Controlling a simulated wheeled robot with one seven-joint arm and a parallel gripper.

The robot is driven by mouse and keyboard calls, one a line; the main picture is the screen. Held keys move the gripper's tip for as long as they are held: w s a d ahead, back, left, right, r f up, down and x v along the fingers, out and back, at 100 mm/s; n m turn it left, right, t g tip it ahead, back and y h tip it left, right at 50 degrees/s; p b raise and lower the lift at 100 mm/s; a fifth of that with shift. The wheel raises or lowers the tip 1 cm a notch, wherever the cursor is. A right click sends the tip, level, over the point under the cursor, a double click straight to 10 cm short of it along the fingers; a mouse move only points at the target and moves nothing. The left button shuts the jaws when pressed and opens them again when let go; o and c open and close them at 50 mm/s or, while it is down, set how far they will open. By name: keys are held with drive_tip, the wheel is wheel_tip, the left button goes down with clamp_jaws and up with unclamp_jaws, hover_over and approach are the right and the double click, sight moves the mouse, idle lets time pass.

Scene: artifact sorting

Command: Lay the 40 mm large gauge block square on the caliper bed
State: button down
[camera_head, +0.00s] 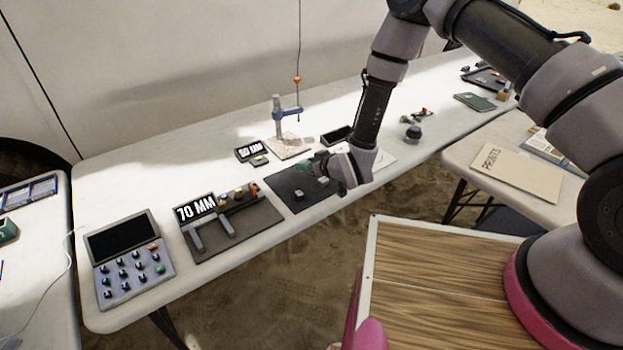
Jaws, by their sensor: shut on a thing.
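The caliper bed (262,222) is a dark plate on the near side of the long white table. It carries a grey caliper with jaws (196,238), and its display (196,208) reads 70 MM. To its right lies a dark mat (284,180) with a small grey block (299,195) on it. My gripper (318,170) is low over the mat's right part. It is shut on a small block at its fingertips. The fingers hide most of this block, so I cannot read its size or tell whether it touches the mat.
A control box with knobs (135,262) stands left of the caliper. Behind the mat are a stand with a blue arm (279,115) on a pale plate and a display reading 50 MM (248,151). A side table at right holds a PRINTS folder (517,174).

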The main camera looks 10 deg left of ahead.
sight(307, 184)
drive_tip(key=shift+f, duration=2.8)
drive_tip(key=shift+f, duration=0.15)
drive_tip(key=shift+c, duration=1.7)
unclamp_jaws()
